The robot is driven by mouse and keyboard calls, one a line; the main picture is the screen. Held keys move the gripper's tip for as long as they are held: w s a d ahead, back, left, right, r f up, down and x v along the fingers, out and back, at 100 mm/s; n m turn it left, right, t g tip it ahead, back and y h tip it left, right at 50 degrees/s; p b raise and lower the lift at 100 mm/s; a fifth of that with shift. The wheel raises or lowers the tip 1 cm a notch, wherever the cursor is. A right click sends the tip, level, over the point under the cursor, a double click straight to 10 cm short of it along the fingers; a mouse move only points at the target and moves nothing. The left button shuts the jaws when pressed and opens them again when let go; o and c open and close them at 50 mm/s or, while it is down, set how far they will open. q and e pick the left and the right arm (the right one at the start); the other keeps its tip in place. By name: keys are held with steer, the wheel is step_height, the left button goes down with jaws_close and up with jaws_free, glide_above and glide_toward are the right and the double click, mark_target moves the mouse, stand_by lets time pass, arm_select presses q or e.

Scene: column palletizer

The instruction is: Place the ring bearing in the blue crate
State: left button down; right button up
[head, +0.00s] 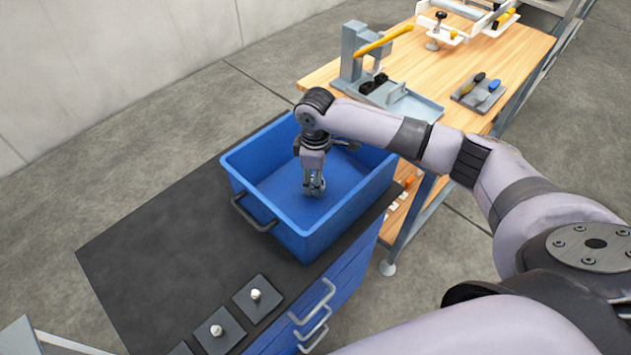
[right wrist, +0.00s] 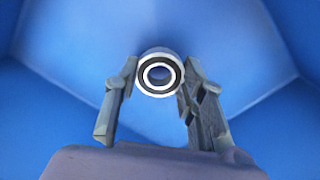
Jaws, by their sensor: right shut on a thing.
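The blue crate (head: 262,178) stands on the dark top of a blue drawer cabinet. My right gripper (head: 314,190) reaches down inside the crate, above or near its floor; the exact height is hard to tell. In the right wrist view the ring bearing (right wrist: 159,73), a metal ring with a dark band and an open centre, sits between the fingertips of my right gripper (right wrist: 157,88), which is shut on it. Blue crate walls and floor (right wrist: 215,35) surround it there. In the head view the bearing is too small to make out. My left gripper is not in view.
Small dark plates with white pegs (head: 255,295) lie on the cabinet top (head: 150,245) at the front. A wooden workbench (head: 440,70) with a press (head: 365,60) and a tool tray (head: 477,92) stands behind at right. The cabinet top left of the crate is clear.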

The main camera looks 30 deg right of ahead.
steer(key=shift+f, duration=0.95)
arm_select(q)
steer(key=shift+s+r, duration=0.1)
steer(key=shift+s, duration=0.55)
arm_select(e)
steer(key=shift+f, duration=0.15)
steer(key=o, duration=1.2)
steer(key=shift+o, duration=0.2)
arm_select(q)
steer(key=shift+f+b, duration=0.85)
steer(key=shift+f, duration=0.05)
arm_select(e)
step_height(320, 180, up, 12)
